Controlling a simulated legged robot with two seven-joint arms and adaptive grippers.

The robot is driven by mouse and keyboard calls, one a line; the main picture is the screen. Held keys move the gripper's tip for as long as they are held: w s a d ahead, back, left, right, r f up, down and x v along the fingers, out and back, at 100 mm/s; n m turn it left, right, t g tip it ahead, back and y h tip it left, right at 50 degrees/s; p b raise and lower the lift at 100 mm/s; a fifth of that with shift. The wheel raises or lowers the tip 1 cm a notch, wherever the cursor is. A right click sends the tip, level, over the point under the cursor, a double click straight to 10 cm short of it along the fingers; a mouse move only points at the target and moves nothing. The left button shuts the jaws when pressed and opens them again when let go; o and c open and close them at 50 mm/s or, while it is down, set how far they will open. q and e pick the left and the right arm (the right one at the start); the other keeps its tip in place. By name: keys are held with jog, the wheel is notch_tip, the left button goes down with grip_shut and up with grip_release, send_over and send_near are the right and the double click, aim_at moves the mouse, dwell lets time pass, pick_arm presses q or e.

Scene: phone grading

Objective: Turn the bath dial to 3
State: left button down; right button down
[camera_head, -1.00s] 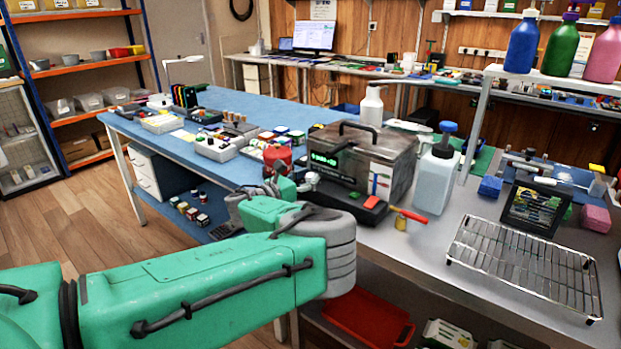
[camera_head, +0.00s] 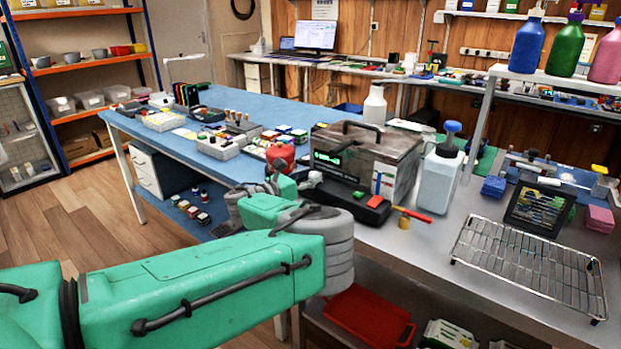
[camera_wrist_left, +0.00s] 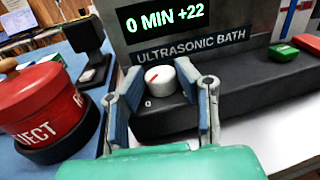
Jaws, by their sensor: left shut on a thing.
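The ultrasonic bath (camera_head: 370,160) is a dark box with a top handle, standing on the bench. In the left wrist view its display (camera_wrist_left: 165,18) reads "0 MIN +22". Its white dial (camera_wrist_left: 160,80) has a red mark, and a "0" is printed below it on the dark ledge. The red mark points toward the upper right or lower left; I cannot tell which end is the pointer. My left gripper (camera_wrist_left: 160,108) has its blue-grey fingers on either side of the dial and is shut on it. In the head view this gripper (camera_head: 301,181) is at the bath's front left. My right gripper is out of view.
A red "REJECT" container (camera_wrist_left: 42,100) stands close left of the gripper; it also shows in the head view (camera_head: 281,157). A white bottle with a blue cap (camera_head: 440,180) and a wire rack (camera_head: 527,262) stand to the right.

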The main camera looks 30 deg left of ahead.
pick_arm(q)
jog(key=shift+f+m+h+b, duration=0.25)
jog(key=shift+m+h+b, duration=0.3)
jog(key=shift+h, duration=0.25)
jog(key=shift+m+g+h+b, duration=0.45)
jog(key=shift+g+h+b, duration=0.15)
jog(key=shift+h, duration=0.2)
jog(key=shift+f, duration=0.2)
dwell(0.4)
jog(key=c, duration=1.2)
grip_release()
jog(key=shift+r, duration=0.15)
